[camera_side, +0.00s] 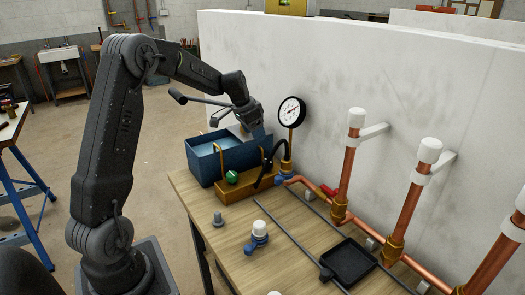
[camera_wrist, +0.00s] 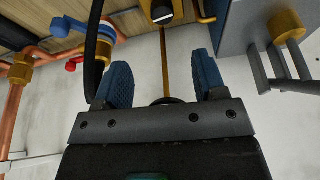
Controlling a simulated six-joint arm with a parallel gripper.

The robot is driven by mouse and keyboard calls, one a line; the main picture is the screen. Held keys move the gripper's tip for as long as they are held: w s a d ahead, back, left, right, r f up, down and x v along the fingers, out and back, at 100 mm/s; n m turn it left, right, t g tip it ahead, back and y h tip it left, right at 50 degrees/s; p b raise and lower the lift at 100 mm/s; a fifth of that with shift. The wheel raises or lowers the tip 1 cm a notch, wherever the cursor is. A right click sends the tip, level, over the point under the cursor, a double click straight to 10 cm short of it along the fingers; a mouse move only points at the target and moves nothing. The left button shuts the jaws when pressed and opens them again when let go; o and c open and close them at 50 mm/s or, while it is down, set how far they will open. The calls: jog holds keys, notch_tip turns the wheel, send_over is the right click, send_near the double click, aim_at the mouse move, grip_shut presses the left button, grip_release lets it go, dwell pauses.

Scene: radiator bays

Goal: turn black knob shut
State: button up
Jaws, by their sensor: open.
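A black knob with a white mark (camera_wrist: 162,13) shows at the top edge of the wrist view, on a brass fitting and partly cut off. I cannot make it out clearly in the side view. My gripper (camera_wrist: 161,68) is open, with its two blue-padded fingers apart and nothing held between them. The knob lies beyond the fingertips, roughly in line with the gap, and is not touched. In the side view my gripper (camera_side: 256,130) hangs above the blue tank, left of the gauge. Whether the knob is fully turned cannot be told.
The pressure gauge (camera_side: 291,112) stands close by on a brass stem. A black hose (camera_side: 270,163) arches near the brass block (camera_side: 246,187), which carries a green knob (camera_side: 232,177). The blue tank (camera_side: 204,172) is below. Copper pipes (camera_side: 407,212) and a white wall (camera_side: 350,75) bound the right.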

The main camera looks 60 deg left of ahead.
aim_at(268, 161)
jog(key=w+f+n+y, duration=0.1)
jog(key=f+n, duration=0.1)
jog(key=f, duration=0.2)
jog(key=w+f+n+y, duration=0.1)
jog(key=w+f+n, duration=0.1)
jog(key=f+n, duration=0.1)
jog(key=w+f+n+y, duration=0.1)
jog(key=w+f+n, duration=0.1)
jog(key=f, duration=0.3)
jog(key=shift+d+f+n, duration=0.25)
jog(key=shift+n, duration=0.15)
